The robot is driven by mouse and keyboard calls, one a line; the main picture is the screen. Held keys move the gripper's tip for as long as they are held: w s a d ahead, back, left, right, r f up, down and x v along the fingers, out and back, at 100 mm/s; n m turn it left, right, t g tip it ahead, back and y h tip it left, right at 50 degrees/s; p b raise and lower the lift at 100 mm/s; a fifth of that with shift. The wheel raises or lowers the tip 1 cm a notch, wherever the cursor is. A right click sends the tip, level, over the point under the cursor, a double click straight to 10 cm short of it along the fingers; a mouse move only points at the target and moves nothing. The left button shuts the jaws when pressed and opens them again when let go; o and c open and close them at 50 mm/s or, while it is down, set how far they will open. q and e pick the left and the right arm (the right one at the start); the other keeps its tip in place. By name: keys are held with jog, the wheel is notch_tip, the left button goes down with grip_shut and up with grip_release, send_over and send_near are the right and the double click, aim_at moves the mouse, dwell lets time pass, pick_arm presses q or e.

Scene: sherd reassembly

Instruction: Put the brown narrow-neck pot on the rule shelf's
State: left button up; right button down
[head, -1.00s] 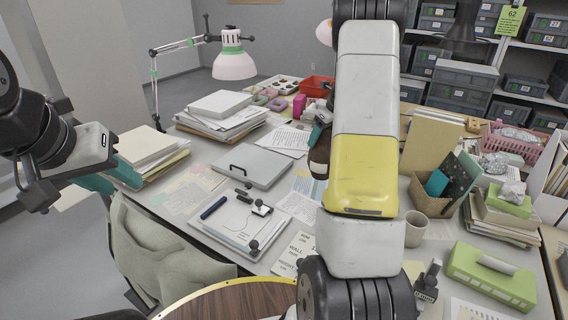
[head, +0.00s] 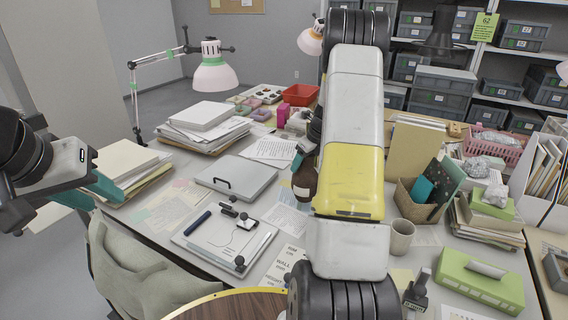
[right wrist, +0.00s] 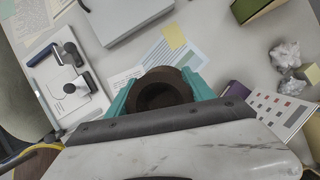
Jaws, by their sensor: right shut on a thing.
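The brown narrow-neck pot (right wrist: 158,92) is between the teal fingers of my right gripper (right wrist: 160,95) in the right wrist view, with its round dark mouth facing the camera. In the head view the pot (head: 303,183) is a dark brown shape with a pale patch, partly hidden behind my right arm. My right gripper (head: 308,145) is shut on it over the desk and mostly hidden there. My left gripper (head: 91,192) is at the left edge of the head view, empty, its teal fingers apart beside a stack of folders. I cannot pick out the rule shelf.
A closed grey case (head: 236,177) and a white board (head: 222,238) with a blue pen lie left of the pot. A lamp (head: 214,76) stands behind paper stacks. A beige mug (head: 401,236), green box (head: 480,281) and folders crowd the right. Shelves with grey bins line the back.

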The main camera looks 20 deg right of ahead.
jog(key=shift+f, duration=1.7)
jog(key=c, duration=0.7)
grip_release()
jog(key=o, duration=0.3)
